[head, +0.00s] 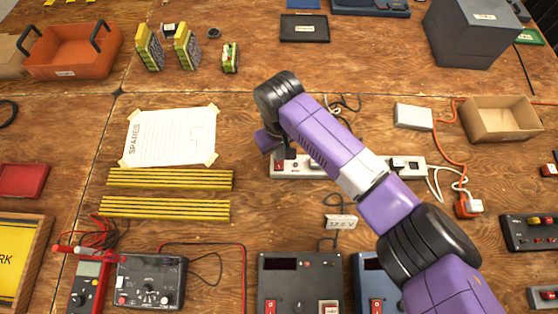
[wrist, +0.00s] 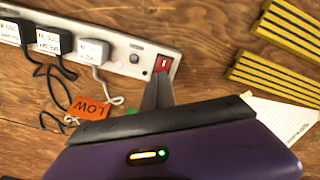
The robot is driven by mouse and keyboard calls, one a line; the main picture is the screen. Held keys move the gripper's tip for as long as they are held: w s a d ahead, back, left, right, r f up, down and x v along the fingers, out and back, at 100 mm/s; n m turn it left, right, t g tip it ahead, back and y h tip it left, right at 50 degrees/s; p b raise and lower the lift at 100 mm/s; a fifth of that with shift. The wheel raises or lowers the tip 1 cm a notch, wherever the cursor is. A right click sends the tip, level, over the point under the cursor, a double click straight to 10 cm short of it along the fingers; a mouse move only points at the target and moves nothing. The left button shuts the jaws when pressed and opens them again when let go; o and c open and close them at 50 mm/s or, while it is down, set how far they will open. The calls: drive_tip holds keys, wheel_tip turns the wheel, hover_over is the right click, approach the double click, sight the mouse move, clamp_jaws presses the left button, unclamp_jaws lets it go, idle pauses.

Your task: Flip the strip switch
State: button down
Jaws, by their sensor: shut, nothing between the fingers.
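The white power strip (head: 318,168) lies across the middle of the table, partly hidden behind my arm in the head view. Its red rocker switch (head: 279,166) is at the strip's left end. In the wrist view the strip (wrist: 130,70) runs from the upper left, with the red switch (wrist: 163,64) at its near end and a round black knob beside it. My gripper (wrist: 158,84) is shut and empty, its dark fingertips at the near edge of the switch. I cannot tell whether they touch it.
Black and white plugs (wrist: 92,50) with cords fill the strip's other sockets, near an orange LOW tag (wrist: 90,108). Yellow-black bars (head: 168,179) and a SPARES sheet (head: 170,137) lie to the left. A cardboard box (head: 502,119) stands right.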

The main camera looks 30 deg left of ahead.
drive_tip(key=shift+f+b, duration=0.3)
drive_tip(key=shift+f, duration=0.25)
idle(0.4)
wheel_tip(320, 180, up, 7)
drive_tip(key=p, duration=0.7)
drive_tip(key=shift+r, duration=0.1)
idle(0.4)
